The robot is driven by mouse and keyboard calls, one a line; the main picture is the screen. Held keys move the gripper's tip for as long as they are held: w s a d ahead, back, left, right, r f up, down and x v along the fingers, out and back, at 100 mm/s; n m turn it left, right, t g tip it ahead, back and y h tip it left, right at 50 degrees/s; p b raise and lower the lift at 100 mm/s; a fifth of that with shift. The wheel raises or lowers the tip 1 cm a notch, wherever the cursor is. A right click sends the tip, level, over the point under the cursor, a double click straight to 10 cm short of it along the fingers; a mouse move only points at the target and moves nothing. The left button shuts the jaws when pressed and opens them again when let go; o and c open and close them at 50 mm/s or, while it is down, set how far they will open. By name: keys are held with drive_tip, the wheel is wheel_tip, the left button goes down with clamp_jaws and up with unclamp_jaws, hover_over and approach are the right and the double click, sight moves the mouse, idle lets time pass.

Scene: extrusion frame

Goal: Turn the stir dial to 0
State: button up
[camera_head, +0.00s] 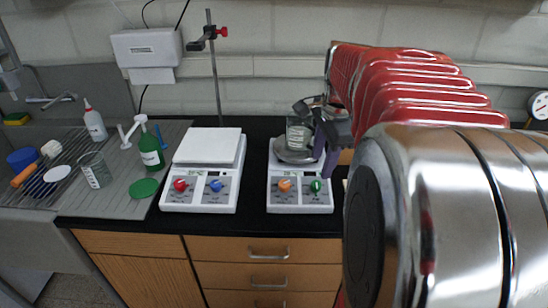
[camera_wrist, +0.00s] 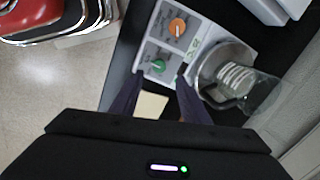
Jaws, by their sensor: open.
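The right hotplate stirrer (camera_head: 300,207) is white, with an orange dial (camera_head: 285,185) and a green dial (camera_head: 316,186) on its front panel. The wrist view shows the orange dial (camera_wrist: 177,27) and the green dial (camera_wrist: 158,66) too. I cannot read which dial is marked stir, or their settings. My gripper (camera_head: 324,158) is over the right side of this stirrer. In the wrist view my gripper (camera_wrist: 159,76) is open and empty, its dark purple fingers apart, with the green dial just ahead between the tips. Contact is not visible.
A glass beaker (camera_wrist: 260,95) stands on the round metal plate (camera_wrist: 215,60), close beside one finger. A second stirrer (camera_head: 204,174) with red and blue dials stands to the left. A green bottle (camera_head: 151,150) and a glass beaker (camera_head: 95,170) stand by the sink.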

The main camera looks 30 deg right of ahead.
sight(315, 183)
drive_tip(key=x, duration=0.8)
drive_tip(key=shift+w+f, duration=0.1)
drive_tip(key=shift+f, duration=0.3)
drive_tip(key=shift+c, duration=0.2)
drive_tip(key=c, duration=0.9)
drive_tip(key=shift+a, duration=0.2)
clamp_jaws()
drive_tip(key=shift+d, duration=0.1)
